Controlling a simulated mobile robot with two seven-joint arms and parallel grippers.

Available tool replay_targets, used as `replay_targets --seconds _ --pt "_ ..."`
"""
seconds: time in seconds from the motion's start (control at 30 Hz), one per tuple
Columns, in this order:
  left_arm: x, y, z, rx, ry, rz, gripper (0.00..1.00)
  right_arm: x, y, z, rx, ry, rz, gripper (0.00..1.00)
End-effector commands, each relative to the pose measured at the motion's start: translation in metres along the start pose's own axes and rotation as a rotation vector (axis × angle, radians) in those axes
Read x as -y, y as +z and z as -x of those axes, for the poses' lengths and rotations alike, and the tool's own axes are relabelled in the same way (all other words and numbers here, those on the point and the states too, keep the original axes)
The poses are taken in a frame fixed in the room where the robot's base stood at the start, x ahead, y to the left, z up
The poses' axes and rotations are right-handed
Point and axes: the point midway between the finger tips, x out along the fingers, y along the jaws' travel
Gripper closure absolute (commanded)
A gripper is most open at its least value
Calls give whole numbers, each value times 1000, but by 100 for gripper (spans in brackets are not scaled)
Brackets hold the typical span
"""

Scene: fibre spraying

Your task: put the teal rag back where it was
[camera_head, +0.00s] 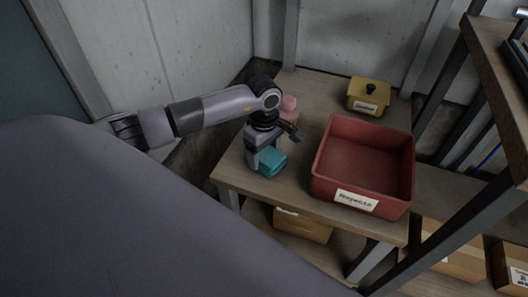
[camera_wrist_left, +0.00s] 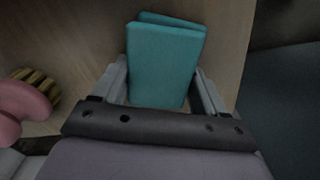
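The teal rag (camera_head: 272,162) is a folded block near the left front part of the wooden table (camera_head: 236,181). My left gripper (camera_head: 264,158) points down at it. In the left wrist view the rag (camera_wrist_left: 165,62) fills the space between the two fingers (camera_wrist_left: 162,85), with its sides against both, so the gripper looks shut on it. The rag reaches past the fingertips. I cannot tell whether its underside touches the table. My right gripper is not in view.
A red open bin (camera_head: 346,190) with a label stands right of the rag and looks empty. Shelf posts stand at right.

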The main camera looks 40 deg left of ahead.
Motion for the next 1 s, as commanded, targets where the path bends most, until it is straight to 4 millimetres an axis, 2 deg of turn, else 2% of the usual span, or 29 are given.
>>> replay_targets --seconds 0.03,0.07,0.1,0.47,0.63,0.8,1.0 --pt "0 0 0 0 0 1 15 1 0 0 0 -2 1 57" --pt "0 0 0 0 0 1 5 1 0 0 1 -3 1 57" --pt "0 0 0 0 0 1 3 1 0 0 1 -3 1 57" --pt "0 0 5 0 0 0 3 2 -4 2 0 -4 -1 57" --pt "-1 -1 34 -2 4 -1 3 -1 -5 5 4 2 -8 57" --pt "-1 -1 73 -2 4 -1 3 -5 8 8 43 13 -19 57" --pt "0 -1 108 -2 2 0 3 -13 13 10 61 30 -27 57"
